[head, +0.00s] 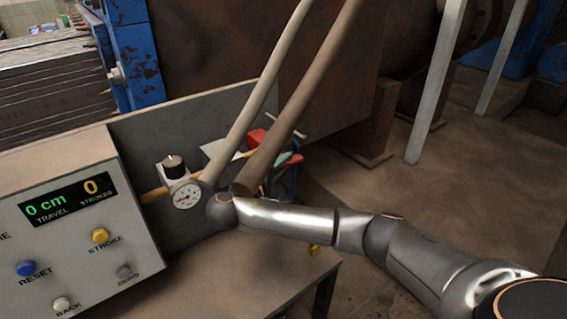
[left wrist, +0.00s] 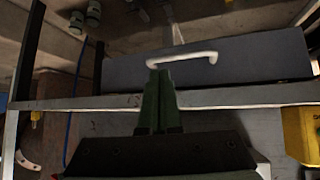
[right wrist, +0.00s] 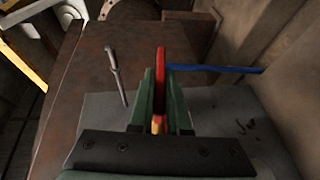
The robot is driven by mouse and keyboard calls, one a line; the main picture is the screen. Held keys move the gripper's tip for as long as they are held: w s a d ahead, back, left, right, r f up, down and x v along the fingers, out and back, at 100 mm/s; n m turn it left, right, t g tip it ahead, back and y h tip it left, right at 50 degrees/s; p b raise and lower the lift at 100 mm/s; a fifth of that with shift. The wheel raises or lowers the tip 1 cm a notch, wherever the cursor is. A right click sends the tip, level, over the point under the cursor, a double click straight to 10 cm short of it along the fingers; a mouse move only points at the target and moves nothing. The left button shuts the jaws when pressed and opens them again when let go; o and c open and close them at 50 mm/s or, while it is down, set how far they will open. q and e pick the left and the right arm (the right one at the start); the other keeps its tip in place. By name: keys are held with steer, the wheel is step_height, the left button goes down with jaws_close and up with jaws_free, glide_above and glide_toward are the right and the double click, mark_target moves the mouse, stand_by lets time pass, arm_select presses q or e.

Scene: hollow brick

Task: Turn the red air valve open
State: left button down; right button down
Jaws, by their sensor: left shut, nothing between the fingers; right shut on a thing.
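The red air valve's handle (right wrist: 161,72) is a slim red lever in the right wrist view, with a brass-coloured part below it. My right gripper (right wrist: 155,80) has its green fingers closed on either side of the lever. In the head view, red and green parts show behind the brown pipe, and the right gripper (head: 284,159) is partly hidden there. My left gripper (left wrist: 159,75) is shut and empty in the left wrist view, its tips close to a white handle (left wrist: 182,60) on a grey panel. The left gripper does not show in the head view.
A control box (head: 75,220) with a display and buttons stands at the left. A pressure gauge (head: 186,195) with a black knob is beside it. Two slanted pipes (head: 262,95) cross in front of the valve area. A blue hose (right wrist: 215,69) runs right of the lever.

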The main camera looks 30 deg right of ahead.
steer(key=shift+f+n+t+h, duration=0.15)
steer(key=shift+n+t+h, duration=0.15)
steer(key=shift+h, duration=0.3)
steer(key=c, duration=0.9)
jaws_free()
steer(key=b+v, duration=0.1)
steer(key=v, duration=1.1)
steer(key=shift+s+a+f, duration=0.15)
steer(key=shift+a+f, duration=0.05)
steer(key=shift+a, duration=0.05)
